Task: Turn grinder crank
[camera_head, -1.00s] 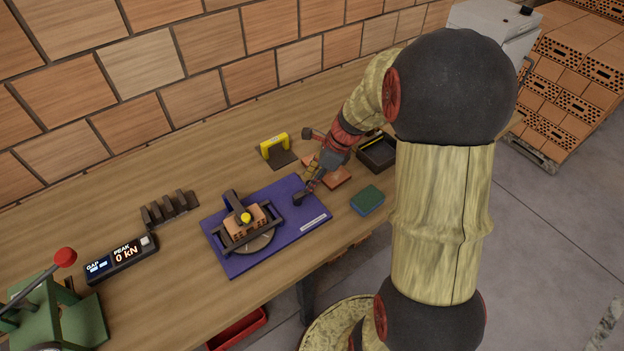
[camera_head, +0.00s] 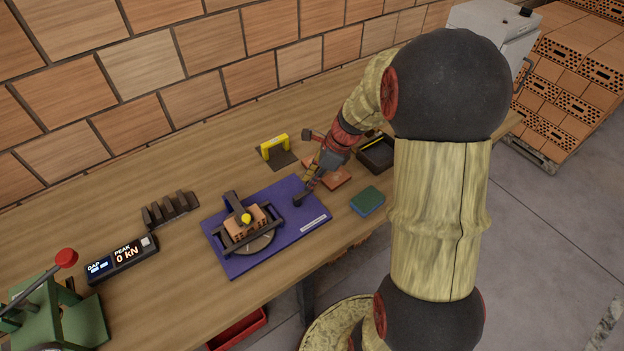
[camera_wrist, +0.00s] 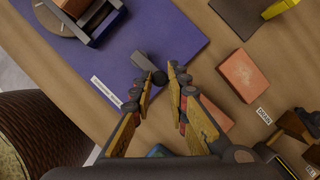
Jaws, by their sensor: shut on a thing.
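The grinder is a purple base plate (camera_head: 228,262) on the bench, with a round disc (camera_head: 262,243) and a dark frame around a perforated brick (camera_head: 240,226) with a yellow knob on top. The crank (camera_head: 298,200) is at the plate's right part; in the wrist view its short grey arm (camera_wrist: 141,60) ends in a dark round knob (camera_wrist: 158,77). My gripper (camera_wrist: 166,77) is shut on that knob, one fingertip on each side. In the head view my gripper (camera_head: 306,190) reaches down over the crank and partly hides it.
A reddish block (camera_wrist: 243,75) and a green-blue block (camera_head: 367,201) lie near the plate. A dark tray (camera_head: 377,155) and a yellow-handled tool (camera_head: 273,146) stand behind. A display (camera_head: 122,259) reads 0 kN beside a green press (camera_head: 60,315) at left.

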